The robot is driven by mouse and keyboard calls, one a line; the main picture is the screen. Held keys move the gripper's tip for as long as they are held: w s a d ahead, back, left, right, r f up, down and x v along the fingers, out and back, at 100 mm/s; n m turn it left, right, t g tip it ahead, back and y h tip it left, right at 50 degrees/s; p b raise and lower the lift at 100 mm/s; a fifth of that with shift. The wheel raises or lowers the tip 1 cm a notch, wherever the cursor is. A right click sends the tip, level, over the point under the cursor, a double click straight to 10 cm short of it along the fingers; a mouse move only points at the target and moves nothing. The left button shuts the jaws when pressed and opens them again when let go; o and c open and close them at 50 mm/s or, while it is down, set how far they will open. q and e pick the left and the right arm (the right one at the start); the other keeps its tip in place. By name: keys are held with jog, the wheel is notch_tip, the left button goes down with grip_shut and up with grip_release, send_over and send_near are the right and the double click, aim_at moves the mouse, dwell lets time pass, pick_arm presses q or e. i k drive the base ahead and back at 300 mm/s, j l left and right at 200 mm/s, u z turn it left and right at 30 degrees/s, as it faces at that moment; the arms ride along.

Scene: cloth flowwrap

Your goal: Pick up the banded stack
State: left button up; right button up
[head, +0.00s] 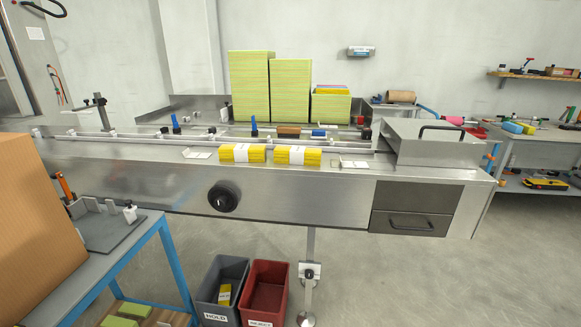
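Two yellow banded stacks lie side by side on the front ledge of the steel machine (130,175). The left banded stack (242,153) and the right banded stack (297,156) each have a white band around the middle. A narrow gap separates them. Both lie flat with nothing on top. Neither of my grippers is in view, so nothing is seen touching the stacks.
Tall green-yellow piles (249,88) stand behind the stacks. A steel hood (432,140) is at right. Small white plates (198,154) flank the stacks. Below are a grey bin (222,275) and a red bin (266,285). A cardboard box (35,230) fills the left.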

aim_at(304, 156)
jog(key=l+u, duration=0.5)
jog(key=l, duration=2.85)
